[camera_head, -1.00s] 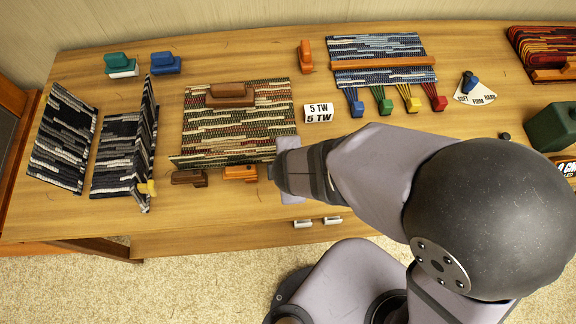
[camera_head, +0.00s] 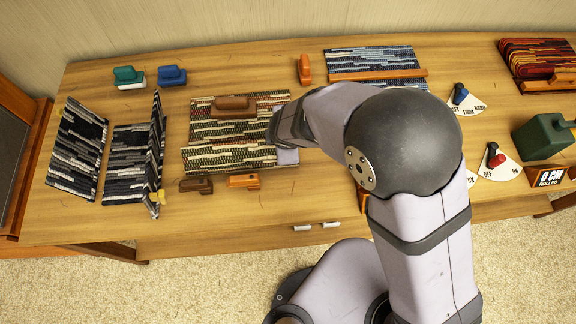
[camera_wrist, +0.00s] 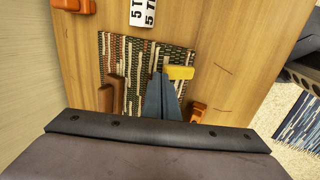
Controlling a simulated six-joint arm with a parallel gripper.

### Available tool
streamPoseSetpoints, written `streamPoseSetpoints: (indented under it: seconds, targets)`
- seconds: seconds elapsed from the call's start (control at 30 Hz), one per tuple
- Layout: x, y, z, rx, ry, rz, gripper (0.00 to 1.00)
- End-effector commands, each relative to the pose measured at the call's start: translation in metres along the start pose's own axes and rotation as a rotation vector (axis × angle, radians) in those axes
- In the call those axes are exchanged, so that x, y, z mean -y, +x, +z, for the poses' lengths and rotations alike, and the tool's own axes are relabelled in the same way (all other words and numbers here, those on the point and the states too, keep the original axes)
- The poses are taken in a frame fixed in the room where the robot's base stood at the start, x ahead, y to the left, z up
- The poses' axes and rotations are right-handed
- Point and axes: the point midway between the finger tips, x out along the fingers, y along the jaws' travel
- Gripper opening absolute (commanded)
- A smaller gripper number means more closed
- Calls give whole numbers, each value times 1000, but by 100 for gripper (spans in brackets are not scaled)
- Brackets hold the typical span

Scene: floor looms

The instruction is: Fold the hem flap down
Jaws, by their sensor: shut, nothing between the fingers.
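A woven green, cream and red mat (camera_head: 215,130) lies at the middle left of the table. A strip along its near side (camera_head: 225,160) looks like the hem flap; I cannot tell whether it lies fully flat. My gripper's blue fingers (camera_wrist: 163,78) are together and empty over the mat's near right part in the wrist view. A yellow tab (camera_wrist: 181,72) shows right beside the fingertips, at the mat's near edge; I cannot tell whether they touch. In the head view my wrist hides the fingertips and this tab.
A brown block (camera_head: 234,105) rests on the mat. Dark brown (camera_head: 196,184) and orange (camera_head: 243,181) blocks stand before its near edge. A folded black-grey textile (camera_head: 130,150) stands to the left. A "5 TW" sign (camera_wrist: 143,12) is to the right.

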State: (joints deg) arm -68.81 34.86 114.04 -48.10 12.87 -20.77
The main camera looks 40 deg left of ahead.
Motion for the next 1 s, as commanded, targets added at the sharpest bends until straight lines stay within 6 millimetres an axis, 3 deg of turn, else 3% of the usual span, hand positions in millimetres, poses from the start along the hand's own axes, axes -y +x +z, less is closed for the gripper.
streamPoseSetpoints:
  seconds: [0.2, 1.0]
  targets:
    - [-20, 15, 0, 0, 2, -1, 0]
    - [-48, 34, 2, 11, 4, -104, 0]
